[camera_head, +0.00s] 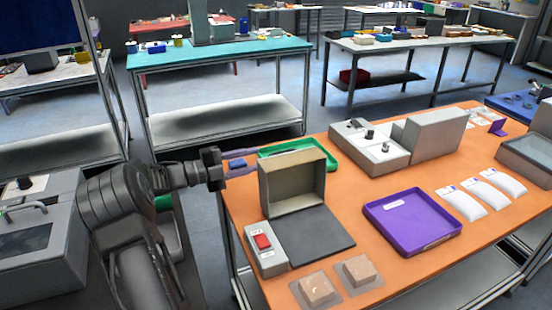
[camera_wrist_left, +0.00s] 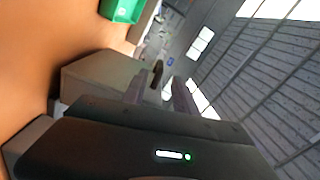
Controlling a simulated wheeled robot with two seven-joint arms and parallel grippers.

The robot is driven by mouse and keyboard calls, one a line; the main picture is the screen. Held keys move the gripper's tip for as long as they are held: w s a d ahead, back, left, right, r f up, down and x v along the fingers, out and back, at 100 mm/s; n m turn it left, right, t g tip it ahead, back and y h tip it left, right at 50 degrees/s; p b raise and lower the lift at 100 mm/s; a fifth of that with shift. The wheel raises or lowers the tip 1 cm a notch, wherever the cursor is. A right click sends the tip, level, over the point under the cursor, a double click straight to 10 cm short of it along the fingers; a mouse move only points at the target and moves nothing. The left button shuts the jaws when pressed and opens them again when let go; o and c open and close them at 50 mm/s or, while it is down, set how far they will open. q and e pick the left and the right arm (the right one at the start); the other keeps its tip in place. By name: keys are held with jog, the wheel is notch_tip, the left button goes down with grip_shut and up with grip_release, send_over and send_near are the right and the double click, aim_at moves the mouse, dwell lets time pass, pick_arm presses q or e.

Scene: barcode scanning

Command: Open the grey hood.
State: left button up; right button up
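The grey hood (camera_head: 292,182) stands raised on the left part of the orange table, its open beige inside facing the front. A dark grey plate (camera_head: 312,236) lies before it, beside a grey panel with a red button (camera_head: 262,242). My left gripper (camera_head: 247,161) is just left of and behind the hood, its fingers apart and pointing right. In the left wrist view the two fingers (camera_wrist_left: 160,92) are spread, with a grey box side, likely the hood (camera_wrist_left: 95,78), next to them. I cannot tell whether they touch it. My right gripper is out of view.
A green tray (camera_head: 298,153) lies behind the hood. A purple tray (camera_head: 412,222), white packets (camera_head: 482,194) and small brown boxes (camera_head: 317,288) lie on the table. A grey device with black knobs (camera_head: 370,145) and another grey box (camera_head: 435,137) stand at the back.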

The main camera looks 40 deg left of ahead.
aim_at(289, 178)
pick_arm(q)
jog(key=p+x, duration=0.2)
jog(key=x, duration=0.4)
jog(key=shift+w+d+r, duration=0.1)
jog(key=shift+w+d, duration=0.15)
jog(key=shift+w, duration=0.1)
jog(key=shift+w+d, duration=0.2)
jog(key=shift+w, duration=0.25)
grip_shut()
dwell(1.0)
